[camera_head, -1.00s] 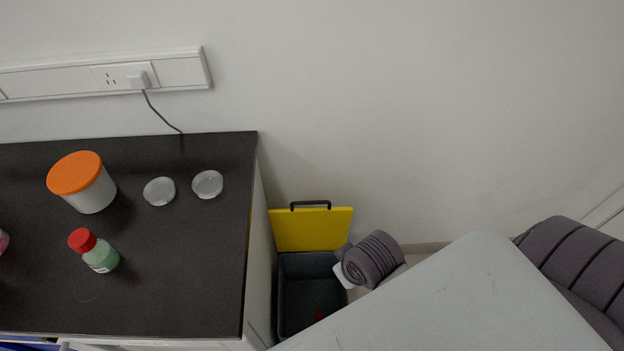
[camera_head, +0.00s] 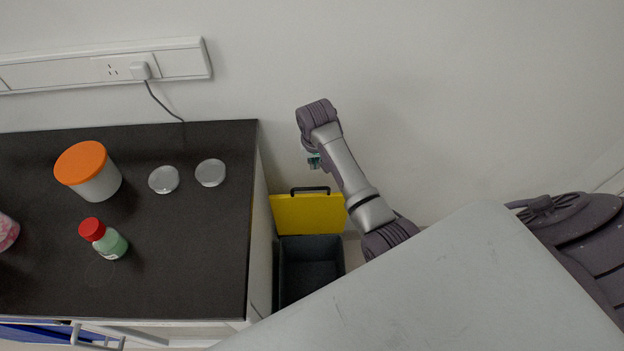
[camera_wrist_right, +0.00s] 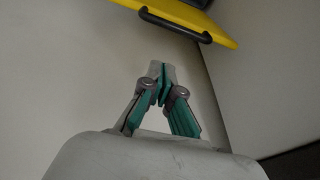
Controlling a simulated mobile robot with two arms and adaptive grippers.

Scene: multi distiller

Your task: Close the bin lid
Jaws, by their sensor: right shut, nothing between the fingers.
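The bin (camera_head: 311,268) stands on the floor beside the cabinet. Its dark inside shows, and its yellow lid (camera_head: 309,214) is raised, leaning back near the wall, with a black handle on its upper edge. In the right wrist view the lid (camera_wrist_right: 222,36) and its handle (camera_wrist_right: 175,25) show at the top. My right gripper (camera_head: 314,162) is above the lid in the head view, mostly hidden behind my wrist. In the right wrist view its fingers (camera_wrist_right: 165,72) meet at the tips, empty and apart from the lid. My left gripper is not in view.
A dark-topped cabinet (camera_head: 200,250) stands left of the bin. It bears an orange-lidded jar (camera_head: 92,175), a red-capped bottle (camera_head: 104,240) and two small round dishes (camera_head: 164,180). The wall (camera_head: 450,100) is close behind the lid.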

